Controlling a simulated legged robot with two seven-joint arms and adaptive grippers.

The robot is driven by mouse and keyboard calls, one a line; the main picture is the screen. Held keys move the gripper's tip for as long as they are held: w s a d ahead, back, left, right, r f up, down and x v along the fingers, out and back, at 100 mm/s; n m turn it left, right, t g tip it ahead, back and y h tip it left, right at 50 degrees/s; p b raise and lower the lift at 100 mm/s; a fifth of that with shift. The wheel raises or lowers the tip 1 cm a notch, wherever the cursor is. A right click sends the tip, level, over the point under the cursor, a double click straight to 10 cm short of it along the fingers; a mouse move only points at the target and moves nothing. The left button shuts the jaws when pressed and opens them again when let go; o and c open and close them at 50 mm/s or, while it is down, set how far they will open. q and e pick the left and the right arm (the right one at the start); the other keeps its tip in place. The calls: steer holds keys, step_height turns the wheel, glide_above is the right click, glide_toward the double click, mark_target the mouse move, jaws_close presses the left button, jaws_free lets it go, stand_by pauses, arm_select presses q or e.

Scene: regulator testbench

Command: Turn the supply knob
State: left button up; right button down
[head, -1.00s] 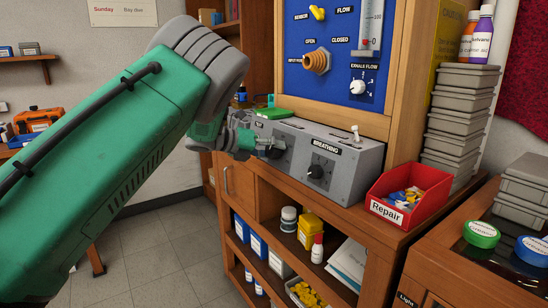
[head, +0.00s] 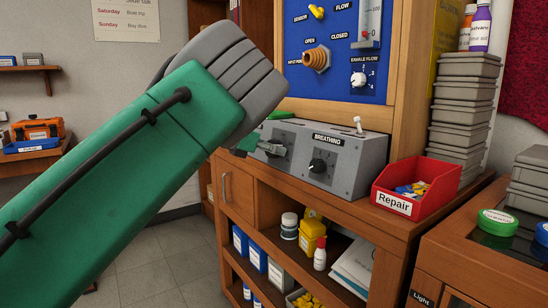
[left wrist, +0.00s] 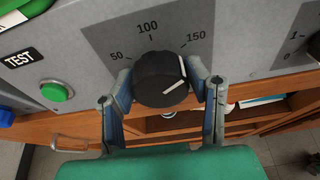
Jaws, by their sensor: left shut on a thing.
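A black knob (left wrist: 162,78) with a white mark on its right side sits on a grey panel, below a scale reading 50, 100 and 150. My left gripper (left wrist: 163,90) is shut on this knob, with one finger on each side of it in the left wrist view. In the head view the left gripper (head: 271,149) is at the left part of the grey box (head: 356,171), and my green arm hides most of the wrist. The knob's name label is not readable. My right gripper is not in view.
A second black knob (head: 322,165) labelled BREATHING and a toggle switch (head: 359,125) are on the box to the right. A green button (left wrist: 55,92) by a TEST label is to the left. A red Repair bin (head: 412,193) and stacked grey trays (head: 465,110) stand at right.

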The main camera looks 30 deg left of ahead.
arm_select(q)
steer(key=shift+s+f+m, duration=0.1)
steer(key=shift+f+m, duration=0.2)
steer(key=o, duration=1)
steer(key=shift+o, duration=0.8)
steer(key=shift+a+r, duration=0.1)
steer(key=shift+r, duration=0.1)
steer(key=v, duration=1.1)
steer(key=shift+s+a, duration=0.2)
steer(key=shift+s, duration=0.15)
